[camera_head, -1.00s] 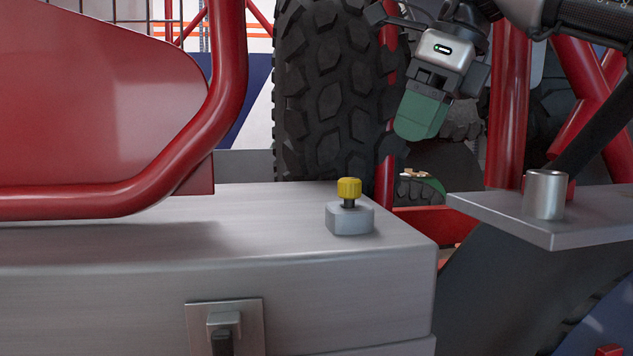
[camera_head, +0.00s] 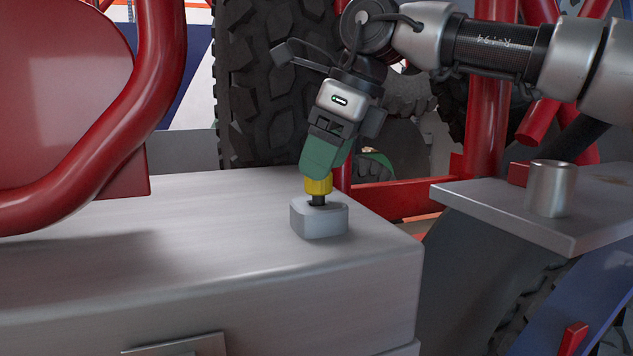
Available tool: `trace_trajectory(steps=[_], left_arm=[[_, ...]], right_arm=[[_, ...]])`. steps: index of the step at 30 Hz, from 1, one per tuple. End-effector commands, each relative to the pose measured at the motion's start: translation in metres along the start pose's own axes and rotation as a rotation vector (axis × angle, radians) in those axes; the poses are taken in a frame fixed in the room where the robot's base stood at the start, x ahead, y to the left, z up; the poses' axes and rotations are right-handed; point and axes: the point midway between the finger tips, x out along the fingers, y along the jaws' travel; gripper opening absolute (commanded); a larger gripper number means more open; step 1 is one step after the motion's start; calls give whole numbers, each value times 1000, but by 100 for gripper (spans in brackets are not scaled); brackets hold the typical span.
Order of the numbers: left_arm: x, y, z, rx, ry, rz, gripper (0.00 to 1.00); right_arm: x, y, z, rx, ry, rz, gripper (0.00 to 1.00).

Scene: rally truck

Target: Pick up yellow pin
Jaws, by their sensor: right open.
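The yellow pin (camera_head: 318,186) stands upright in a small grey block (camera_head: 319,219) on top of the metal box. Its yellow knob and a short dark shaft below it show. My right gripper (camera_head: 319,174), with green fingers, is right at the knob from above, tilted down to the left. The green fingers cover the top of the knob. The gripper is open, and I cannot tell whether the fingers touch the knob. My left gripper is not in view.
The metal box top (camera_head: 200,220) is clear around the block. A red tube frame (camera_head: 160,80) rises at the left, and a large tyre (camera_head: 262,90) stands behind. A metal shelf (camera_head: 490,205) with a steel cylinder (camera_head: 550,188) is at the right.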

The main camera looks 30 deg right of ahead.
Motion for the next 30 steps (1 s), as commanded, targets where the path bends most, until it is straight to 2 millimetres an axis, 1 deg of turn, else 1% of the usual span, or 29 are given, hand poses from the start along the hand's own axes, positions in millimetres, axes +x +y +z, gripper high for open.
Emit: trace_trajectory(steps=[1, 4, 6, 9, 15, 26, 30], left_arm=[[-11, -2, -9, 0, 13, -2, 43], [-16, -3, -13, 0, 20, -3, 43], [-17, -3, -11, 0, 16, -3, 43], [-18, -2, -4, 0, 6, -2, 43], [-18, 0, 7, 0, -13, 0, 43], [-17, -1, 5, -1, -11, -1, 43], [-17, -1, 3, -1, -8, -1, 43]], right_arm=[[4, -1, 2, 0, 5, 4, 69], [20, -3, 1, 0, 3, 2, 69], [28, -3, 1, 0, 2, 1, 69], [34, -2, 1, 0, 1, 1, 69], [35, -3, 1, 1, 0, 0, 69], [34, -3, 1, 0, 0, 0, 14], [34, -2, 1, 0, -1, -1, 13]])
